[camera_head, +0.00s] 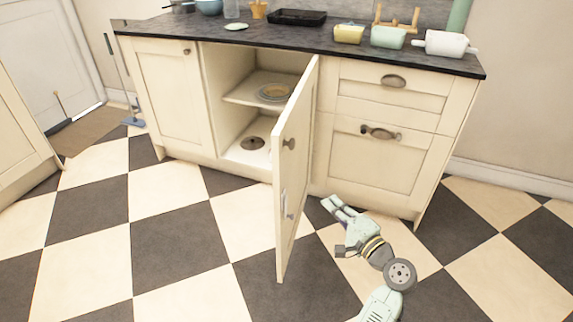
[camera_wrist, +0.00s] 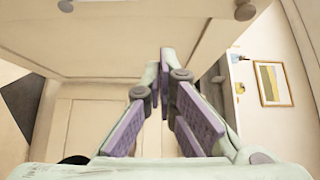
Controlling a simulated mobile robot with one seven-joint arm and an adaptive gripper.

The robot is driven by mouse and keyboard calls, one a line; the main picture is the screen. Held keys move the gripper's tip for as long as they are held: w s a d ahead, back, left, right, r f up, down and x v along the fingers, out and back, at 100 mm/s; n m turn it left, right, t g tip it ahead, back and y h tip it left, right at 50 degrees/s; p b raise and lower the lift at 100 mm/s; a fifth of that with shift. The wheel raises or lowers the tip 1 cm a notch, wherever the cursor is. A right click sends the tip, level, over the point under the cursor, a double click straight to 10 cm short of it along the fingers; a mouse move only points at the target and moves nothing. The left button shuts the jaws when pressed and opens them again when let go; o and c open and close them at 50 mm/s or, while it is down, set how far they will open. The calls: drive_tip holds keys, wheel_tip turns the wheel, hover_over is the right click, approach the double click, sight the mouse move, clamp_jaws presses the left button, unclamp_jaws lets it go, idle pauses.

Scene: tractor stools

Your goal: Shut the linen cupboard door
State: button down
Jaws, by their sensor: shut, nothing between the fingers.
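The cupboard door (camera_head: 294,165) is cream, hinged on its right side, and stands wide open, its edge swung out toward the camera. The open cupboard (camera_head: 229,110) shows a shelf with plates and a dark round item on its floor. My gripper (camera_head: 327,205) is to the right of the door in the head view, low above the floor and apart from the door there. In the wrist view my gripper (camera_wrist: 166,62) has its purple-padded fingers brought together at the tips, with nothing between them. A cream panel with knobs (camera_wrist: 120,35) spans the top of that view; I cannot tell which panel it is.
The dark worktop (camera_head: 300,36) holds a black tray (camera_head: 297,17), a yellow dish (camera_head: 349,33) and other dishes. Drawers with cup handles (camera_head: 393,81) are right of the open door. The checkered floor (camera_head: 180,243) is clear in front of the door.

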drive_tip(key=w, duration=0.1)
drive_tip(key=p, duration=0.4)
approach(288, 169)
drive_tip(key=d+x, duration=0.1)
drive_tip(key=x, duration=0.3)
drive_tip(key=shift+w+a, duration=0.25)
drive_tip(key=shift+a, duration=0.4)
